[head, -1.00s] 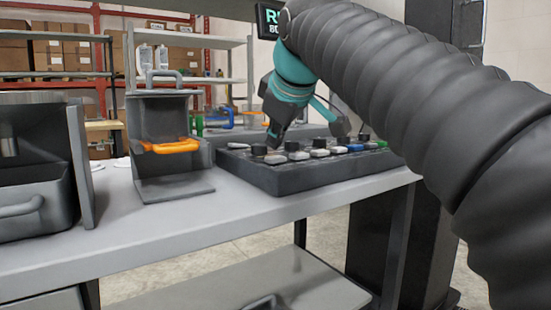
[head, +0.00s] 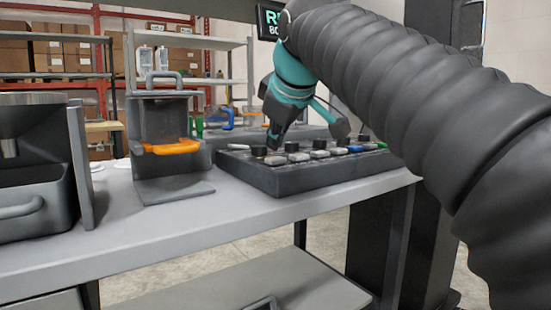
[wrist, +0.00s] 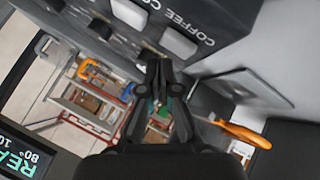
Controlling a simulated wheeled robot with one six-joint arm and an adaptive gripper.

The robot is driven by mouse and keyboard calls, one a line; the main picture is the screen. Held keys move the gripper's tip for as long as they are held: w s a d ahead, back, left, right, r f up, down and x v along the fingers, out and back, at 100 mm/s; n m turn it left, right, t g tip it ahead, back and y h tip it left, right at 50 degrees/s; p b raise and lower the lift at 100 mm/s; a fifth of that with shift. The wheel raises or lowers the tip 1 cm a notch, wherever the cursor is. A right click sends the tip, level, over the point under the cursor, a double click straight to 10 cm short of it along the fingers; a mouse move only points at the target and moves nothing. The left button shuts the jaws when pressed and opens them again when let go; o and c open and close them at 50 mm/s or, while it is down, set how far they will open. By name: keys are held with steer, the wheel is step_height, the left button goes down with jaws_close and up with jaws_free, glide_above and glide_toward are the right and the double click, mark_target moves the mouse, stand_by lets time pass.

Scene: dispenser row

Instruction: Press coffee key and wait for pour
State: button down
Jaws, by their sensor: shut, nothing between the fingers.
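The key panel (head: 285,178) is a dark sloped box on the table with several keys and dark knobs on top. In the wrist view the panel (wrist: 225,15) carries upside-down "COFFEE" lettering beside a white key (wrist: 178,42); another white key (wrist: 130,14) is at its left. I cannot tell exactly which key the lettering belongs to. My gripper (head: 273,143) points down over the left end of the panel, close to its keys. In the wrist view my gripper (wrist: 162,66) is shut and empty, its tips near the white key. Contact cannot be made out.
A grey dispenser stand (head: 175,188) with an orange handle (head: 172,147) stands left of the panel. A grey machine with a drawer (head: 35,205) is at far left. A dark display (wrist: 25,155) reads "REA" and "80°". The front strip of the table (head: 215,205) is clear.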

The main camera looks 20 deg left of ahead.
mark_target(276, 158)
steer(key=shift+f, duration=0.15)
steer(key=shift+f, duration=0.25)
steer(key=shift+f+b, duration=0.45)
steer(key=shift+f, duration=0.05)
stand_by(0.7)
stand_by(0.3)
steer(key=shift+r+p, duration=0.95)
steer(key=shift+p, duration=0.05)
step_height(276, 158, up, 5)
steer(key=p, duration=0.5)
